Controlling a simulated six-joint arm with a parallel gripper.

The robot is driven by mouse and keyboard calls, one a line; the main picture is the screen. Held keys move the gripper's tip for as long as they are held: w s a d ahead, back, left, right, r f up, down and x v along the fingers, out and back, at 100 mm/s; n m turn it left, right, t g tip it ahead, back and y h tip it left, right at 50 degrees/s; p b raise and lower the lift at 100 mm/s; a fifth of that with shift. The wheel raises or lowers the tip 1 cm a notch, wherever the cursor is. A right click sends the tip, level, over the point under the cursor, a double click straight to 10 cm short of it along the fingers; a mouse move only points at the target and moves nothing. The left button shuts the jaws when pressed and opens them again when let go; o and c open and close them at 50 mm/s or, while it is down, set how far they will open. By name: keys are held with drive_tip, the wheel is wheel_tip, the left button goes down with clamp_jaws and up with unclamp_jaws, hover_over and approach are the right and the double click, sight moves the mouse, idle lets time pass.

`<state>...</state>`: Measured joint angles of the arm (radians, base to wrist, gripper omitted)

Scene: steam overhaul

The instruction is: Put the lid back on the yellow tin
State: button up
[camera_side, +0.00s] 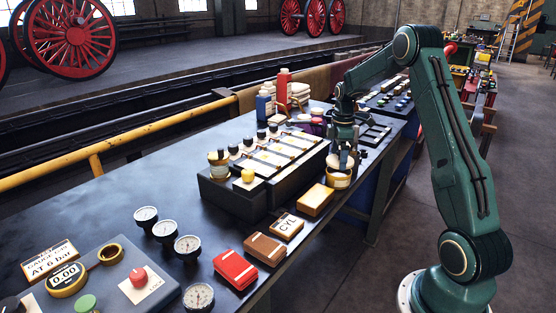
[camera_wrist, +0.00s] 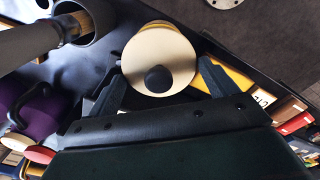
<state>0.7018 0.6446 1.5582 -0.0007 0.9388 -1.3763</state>
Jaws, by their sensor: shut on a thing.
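The yellow tin (camera_side: 338,180) stands near the bench's front edge, beside the long dark case. The cream lid (camera_wrist: 150,48) with its round black knob fills the middle of the wrist view. My gripper (camera_wrist: 162,70) has one finger on each side of the lid and is shut on it. A strip of the tin's yellow side (camera_wrist: 160,24) shows past the lid's far edge. In the side view my gripper (camera_side: 343,158) points down at the tin's top. The lid is at the tin's mouth, but I cannot tell whether it is seated or slightly above.
The dark case (camera_side: 240,197) with several cream panels stands left of the tin. A yellow-brown box (camera_side: 316,200) lies just in front of the tin, then a CYL box (camera_side: 287,226), a brown box (camera_side: 264,249) and a red box (camera_side: 235,270). Several gauges stand at front left.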

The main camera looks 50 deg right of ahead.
drive_tip(key=shift+f, duration=1.25)
drive_tip(key=shift+f, duration=0.15)
idle(1.5)
drive_tip(key=o, duration=0.8)
drive_tip(key=shift+r, duration=3.5)
